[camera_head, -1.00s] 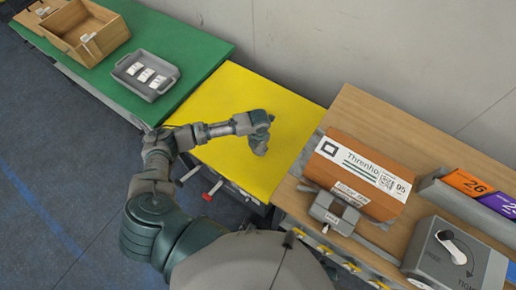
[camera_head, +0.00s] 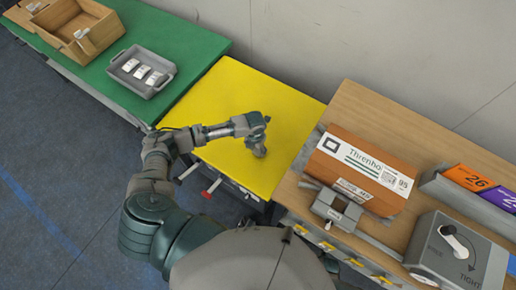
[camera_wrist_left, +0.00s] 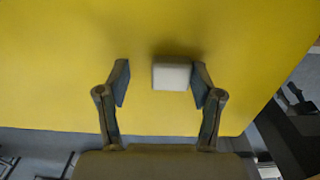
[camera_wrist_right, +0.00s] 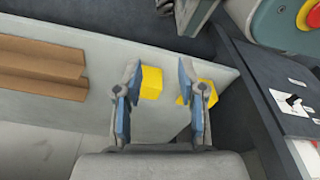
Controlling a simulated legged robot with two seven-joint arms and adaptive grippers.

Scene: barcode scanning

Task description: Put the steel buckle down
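A pale grey block (camera_wrist_left: 172,76), which may be the steel buckle, lies over the yellow table top (camera_wrist_left: 60,60) in the left wrist view. My left gripper (camera_wrist_left: 159,84) is open around it; the block is close to the right finger, with a clear gap to the left finger. I cannot tell whether that finger touches it. In the head view my left gripper (camera_head: 259,151) is low over the yellow table, and it hides the block. My right gripper (camera_wrist_right: 159,98) is open in the right wrist view, with nothing held between its fingers. It is outside the head view.
A green table with a wooden box (camera_head: 75,25) and a grey tray of white cards (camera_head: 117,70) stands left. On the wooden bench right are an orange-brown package (camera_head: 345,155), a grey clamp (camera_head: 335,210) and a dial box (camera_head: 455,250). Yellow around my left gripper is clear.

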